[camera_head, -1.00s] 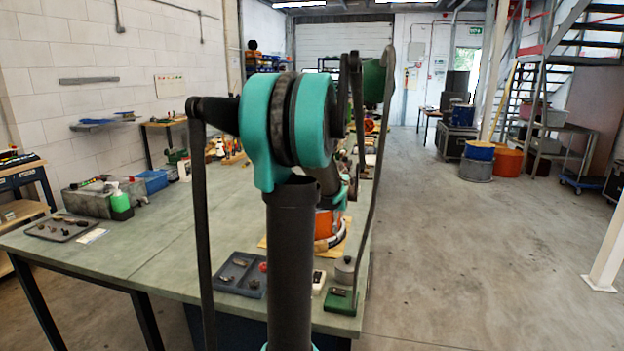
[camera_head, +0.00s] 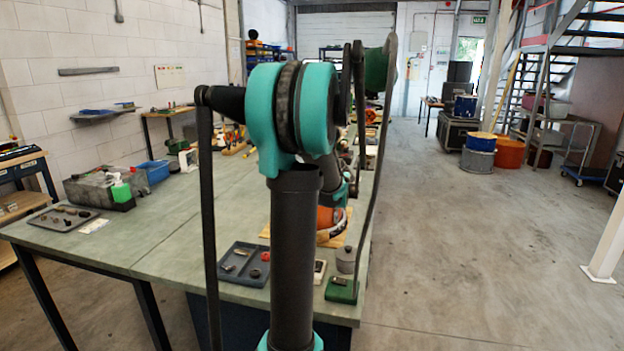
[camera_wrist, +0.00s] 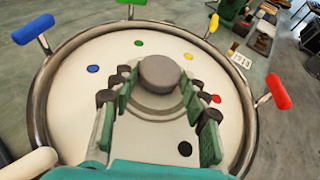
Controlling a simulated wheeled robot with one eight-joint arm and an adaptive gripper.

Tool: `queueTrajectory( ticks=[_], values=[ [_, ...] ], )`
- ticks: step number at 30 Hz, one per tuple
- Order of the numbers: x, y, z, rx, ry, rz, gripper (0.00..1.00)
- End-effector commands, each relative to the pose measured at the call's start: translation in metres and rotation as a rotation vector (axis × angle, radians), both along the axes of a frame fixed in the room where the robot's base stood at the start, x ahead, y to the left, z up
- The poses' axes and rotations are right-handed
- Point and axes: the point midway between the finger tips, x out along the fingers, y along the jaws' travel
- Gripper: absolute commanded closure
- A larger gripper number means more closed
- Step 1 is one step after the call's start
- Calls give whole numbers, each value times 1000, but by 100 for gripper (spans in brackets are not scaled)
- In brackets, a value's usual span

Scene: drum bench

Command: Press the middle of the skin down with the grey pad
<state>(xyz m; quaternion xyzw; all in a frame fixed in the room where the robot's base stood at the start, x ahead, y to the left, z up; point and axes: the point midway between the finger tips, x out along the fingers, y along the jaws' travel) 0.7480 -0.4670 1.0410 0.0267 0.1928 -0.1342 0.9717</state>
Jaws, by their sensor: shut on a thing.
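In the wrist view the cream drum skin (camera_wrist: 75,100) fills most of the picture inside a metal hoop. Coloured dots lie near its edge. My gripper (camera_wrist: 158,92) is over the middle of the skin, its green-padded fingers shut on the round grey pad (camera_wrist: 161,72). In the head view the orange drum (camera_head: 326,217) stands on the bench, mostly hidden behind my arm. The gripper and pad are hidden there.
Handles rise around the hoop: blue (camera_wrist: 33,28), yellow (camera_wrist: 213,25), red (camera_wrist: 278,91) and others. On the bench (camera_head: 175,225) are a blue-grey tray (camera_head: 228,278), a green block (camera_head: 341,290) and a grey toolbox (camera_head: 90,190). The bench's left middle is clear.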

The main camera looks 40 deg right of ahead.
Motion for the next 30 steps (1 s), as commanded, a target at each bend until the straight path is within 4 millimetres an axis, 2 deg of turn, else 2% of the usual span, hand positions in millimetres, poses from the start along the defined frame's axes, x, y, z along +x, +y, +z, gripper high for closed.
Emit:
queueTrajectory(
  ticks=[30],
  values=[
    [0, 0, -11, 0, 0, 0, 88]
  ],
)
